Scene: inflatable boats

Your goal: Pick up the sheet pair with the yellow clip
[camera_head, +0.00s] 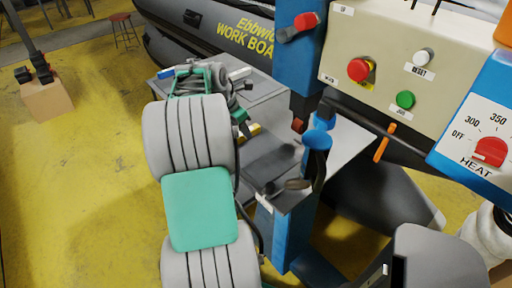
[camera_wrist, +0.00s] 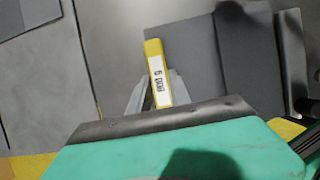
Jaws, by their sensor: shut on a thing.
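In the wrist view, my gripper (camera_wrist: 157,88) is shut on a yellow clip (camera_wrist: 153,52) with a white label. The label's print is upside down and I cannot read it surely. The clip sits at the left edge of dark grey sheet material (camera_wrist: 192,55), which lies over a lighter grey surface. I cannot tell the two sheets of the pair apart.
In the head view, a grey worktop (camera_head: 278,101) lies beyond my arm. A blue machine post (camera_head: 290,232) and a control panel (camera_head: 387,62) with red and green buttons stand close on the right. A grey inflatable boat (camera_head: 190,40) is behind. Yellow floor is open at left.

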